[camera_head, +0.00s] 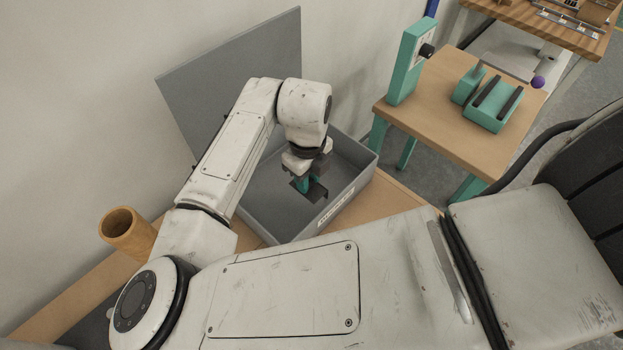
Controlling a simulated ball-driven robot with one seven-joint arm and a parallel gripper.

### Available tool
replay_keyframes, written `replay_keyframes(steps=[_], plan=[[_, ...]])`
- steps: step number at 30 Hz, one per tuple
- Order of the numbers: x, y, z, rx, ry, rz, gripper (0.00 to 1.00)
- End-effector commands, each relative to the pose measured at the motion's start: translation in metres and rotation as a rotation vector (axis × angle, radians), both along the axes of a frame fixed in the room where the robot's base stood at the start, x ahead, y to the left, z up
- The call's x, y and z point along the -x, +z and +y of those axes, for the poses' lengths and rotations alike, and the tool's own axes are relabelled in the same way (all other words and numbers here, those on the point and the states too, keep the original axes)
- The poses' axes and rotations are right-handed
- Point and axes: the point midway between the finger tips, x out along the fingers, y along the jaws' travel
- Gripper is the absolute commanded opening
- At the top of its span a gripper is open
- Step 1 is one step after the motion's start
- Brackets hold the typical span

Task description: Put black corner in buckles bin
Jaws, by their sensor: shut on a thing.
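The grey bin (365,172) is an open box with a small white label on its front wall; the label is too small to read. My gripper (303,184) has teal fingers and points down inside the bin's outline. It is shut on the black corner (317,191), a small dark angled piece that shows just right of the fingers. I cannot tell whether the piece touches the bin floor.
A grey panel (230,70) stands behind the bin against the wall. A brown cardboard tube (126,232) stands at the left on the wooden table (402,197). A separate small wooden table (450,120) with teal devices (492,103) is at the right.

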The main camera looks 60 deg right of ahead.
Motion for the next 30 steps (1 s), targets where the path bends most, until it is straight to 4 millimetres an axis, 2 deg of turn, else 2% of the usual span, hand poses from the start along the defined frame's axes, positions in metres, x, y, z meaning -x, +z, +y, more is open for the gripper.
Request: replay_keyframes(steps=[3,12,18,29,30], plan=[[0.0,-0.013,-0.011,0.0,-0.001,0.001,0.0],[-0.001,-0.031,-0.026,0.0,-0.002,0.001,0.0],[-0.002,-0.058,-0.024,0.0,0.001,0.0,0.0],[-0.002,-0.063,-0.024,0.0,0.0,-0.001,0.0],[-0.002,-0.063,-0.024,0.0,0.0,-0.001,0.29]])
